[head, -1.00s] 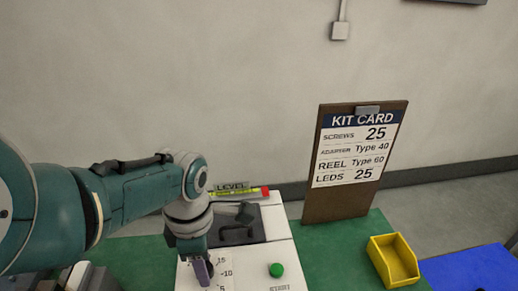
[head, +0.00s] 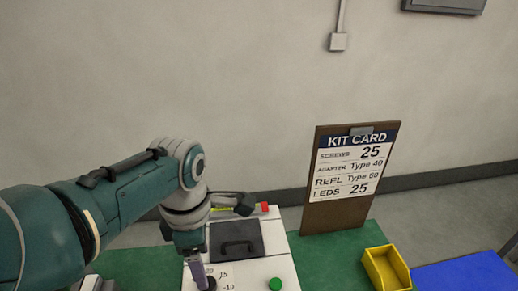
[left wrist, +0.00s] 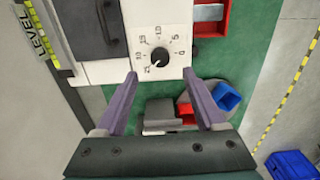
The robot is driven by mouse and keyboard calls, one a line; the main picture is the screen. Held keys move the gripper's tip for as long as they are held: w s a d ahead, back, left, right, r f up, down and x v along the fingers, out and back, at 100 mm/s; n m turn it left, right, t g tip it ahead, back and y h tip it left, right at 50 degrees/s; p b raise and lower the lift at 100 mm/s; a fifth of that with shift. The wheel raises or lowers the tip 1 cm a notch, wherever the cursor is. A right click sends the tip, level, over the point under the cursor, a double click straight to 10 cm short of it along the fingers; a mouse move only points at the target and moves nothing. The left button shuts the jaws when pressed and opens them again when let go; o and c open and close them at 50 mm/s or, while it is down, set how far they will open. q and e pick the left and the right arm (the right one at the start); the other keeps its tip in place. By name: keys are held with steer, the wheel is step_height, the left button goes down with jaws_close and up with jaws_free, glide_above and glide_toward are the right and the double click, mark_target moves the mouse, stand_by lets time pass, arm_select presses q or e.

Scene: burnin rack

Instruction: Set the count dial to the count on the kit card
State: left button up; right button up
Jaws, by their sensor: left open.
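The count dial (left wrist: 159,57) is a dark round knob on a white panel, with numbers from 0 to 25 around it. A pale mark on the knob seems to point toward 25, but it is small. My left gripper (left wrist: 159,77) is open, its two purple fingers apart on the near side of the knob. In the head view the left gripper (head: 198,272) is over the dial area and partly hides it. The kit card (head: 352,165) stands upright on a brown clipboard; it reads screws 25, adapter Type 40, reel Type 60 and LEDs 25. My right gripper is not seen.
A green button (head: 275,284) is on the white panel right of the dial. A dark handled lid (head: 236,239) and a level strip (left wrist: 38,38) are near it. A yellow bin (head: 387,268) and blue mat (head: 465,275) lie to the right.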

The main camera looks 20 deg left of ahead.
arm_select(q)
steer(key=shift+r+p, duration=0.3)
steer(key=shift+r, duration=1.1)
